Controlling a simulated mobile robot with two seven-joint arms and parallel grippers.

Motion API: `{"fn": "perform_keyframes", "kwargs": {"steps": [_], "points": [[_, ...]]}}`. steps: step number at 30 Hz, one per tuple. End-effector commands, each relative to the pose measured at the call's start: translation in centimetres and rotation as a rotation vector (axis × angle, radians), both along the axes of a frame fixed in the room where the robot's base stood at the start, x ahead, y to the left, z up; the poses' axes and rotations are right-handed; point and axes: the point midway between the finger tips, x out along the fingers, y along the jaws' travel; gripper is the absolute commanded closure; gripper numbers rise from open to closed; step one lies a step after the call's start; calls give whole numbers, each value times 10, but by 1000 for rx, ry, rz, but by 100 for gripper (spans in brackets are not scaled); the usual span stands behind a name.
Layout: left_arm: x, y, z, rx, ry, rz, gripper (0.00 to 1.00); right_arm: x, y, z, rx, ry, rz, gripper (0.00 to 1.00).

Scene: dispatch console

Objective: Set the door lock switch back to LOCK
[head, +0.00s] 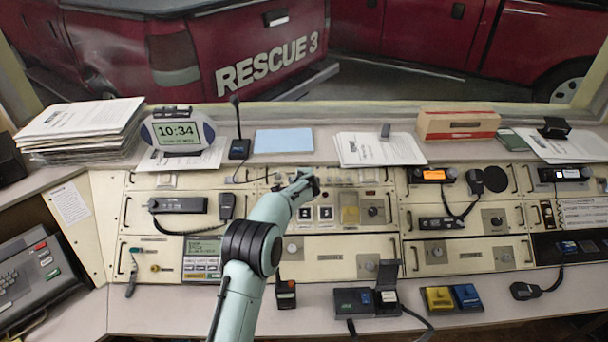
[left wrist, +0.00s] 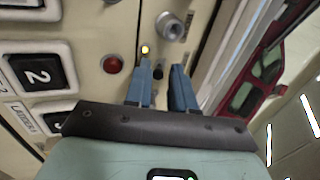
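My left gripper (head: 307,180) reaches over the middle of the console's upper panel. In the left wrist view its two blue fingers (left wrist: 164,84) are apart, close to the panel face. A small dark piece (left wrist: 158,71) shows between the fingertips. It may be the door lock switch, but I cannot read a LOCK label or tell its position. A lit amber lamp (left wrist: 145,50) is just beyond the left finger, and a red lamp (left wrist: 113,64) is left of it. In the head view the gripper covers this spot. My right gripper is not in view.
A silver round fitting (left wrist: 171,27) stands out from the panel just beyond the fingers. Black numbered buttons (left wrist: 37,71) lie to the left. Above the panel, papers (head: 380,149), a blue sheet (head: 284,140) and a desk microphone (head: 239,148) stand on the ledge.

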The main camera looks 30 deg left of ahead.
Motion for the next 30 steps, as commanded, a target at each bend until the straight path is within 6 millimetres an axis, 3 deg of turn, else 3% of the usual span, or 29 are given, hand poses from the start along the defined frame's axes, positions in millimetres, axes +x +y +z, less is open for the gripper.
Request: {"fn": "perform_keyframes", "kwargs": {"steps": [22,30], "points": [[-24,-15,45,0,-4,-1,77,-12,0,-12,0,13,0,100],[-27,-17,52,0,-2,-2,77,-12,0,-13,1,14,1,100]]}}
